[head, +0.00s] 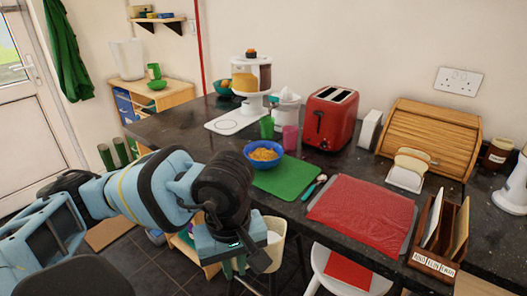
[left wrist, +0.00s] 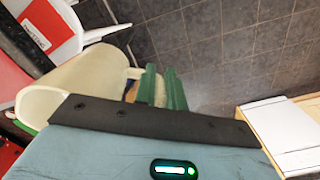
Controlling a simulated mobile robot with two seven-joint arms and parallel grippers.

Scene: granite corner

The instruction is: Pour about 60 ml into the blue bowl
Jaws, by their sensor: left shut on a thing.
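The blue bowl (head: 249,157) sits upright on the green mat near the counter's front edge and holds orange-yellow food. My left gripper (head: 235,267) hangs in front of the counter, lower in the picture than the bowl and apart from it. It is shut on the handle of a cream jug (head: 275,248). In the left wrist view, the green fingers (left wrist: 162,90) close at the handle of the jug (left wrist: 75,88). The jug's contents are hidden. My right gripper is not in view.
A green mat (head: 296,188) lies under the bowl, with a spoon (head: 314,187) beside it. A pink cup (head: 290,138), a green cup (head: 267,127) and a red toaster (head: 331,120) stand behind. A red mat (head: 362,214) lies right. A white stool (head: 345,280) stands below.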

